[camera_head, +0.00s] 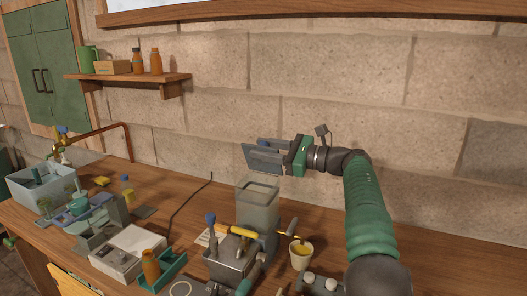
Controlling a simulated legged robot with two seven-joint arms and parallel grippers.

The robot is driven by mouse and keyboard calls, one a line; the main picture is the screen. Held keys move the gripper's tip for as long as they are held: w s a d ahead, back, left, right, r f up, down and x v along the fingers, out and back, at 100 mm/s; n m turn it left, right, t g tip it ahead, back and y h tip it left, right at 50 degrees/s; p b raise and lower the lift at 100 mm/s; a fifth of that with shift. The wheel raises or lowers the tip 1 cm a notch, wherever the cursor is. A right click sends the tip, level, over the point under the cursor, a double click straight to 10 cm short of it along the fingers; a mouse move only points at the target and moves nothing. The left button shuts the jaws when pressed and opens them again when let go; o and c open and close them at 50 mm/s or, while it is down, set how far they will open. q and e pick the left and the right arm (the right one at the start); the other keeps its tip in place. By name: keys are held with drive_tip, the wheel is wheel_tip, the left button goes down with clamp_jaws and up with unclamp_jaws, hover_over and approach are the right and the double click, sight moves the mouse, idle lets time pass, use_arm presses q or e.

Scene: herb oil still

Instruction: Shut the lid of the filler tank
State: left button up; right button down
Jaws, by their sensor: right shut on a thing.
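The filler tank (257,214) is a grey, see-through box on top of a metal machine at the middle of the bench. Its top looks open. My right gripper (275,152) is above the tank, reaching in from the right with its fingers pointing left. It is shut on a flat grey plate (262,160), which looks like the tank's lid, raised and tilted above the opening. The fingers and the plate overlap, so the exact grip and any hinge are hard to see. My left gripper is not in view.
The metal filler (230,262) has a yellow-handled lever (243,232). A cup (301,251) with yellow contents stands right of it. A teal tray with a brown bottle (151,264) is at the left front. A shelf (135,77) is on the brick wall.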

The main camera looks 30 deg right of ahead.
drive_tip(key=shift+f, duration=0.3)
drive_tip(key=c, duration=1.4)
unclamp_jaws()
drive_tip(key=shift+o, duration=1.2)
drive_tip(key=shift+s+r, duration=0.1)
drive_tip(key=shift+r, duration=0.05)
drive_tip(key=b+v, duration=0.2)
drive_tip(key=v, duration=1.4)
drive_tip(key=shift+s+d, duration=0.25)
drive_tip(key=shift+d, duration=0.1)
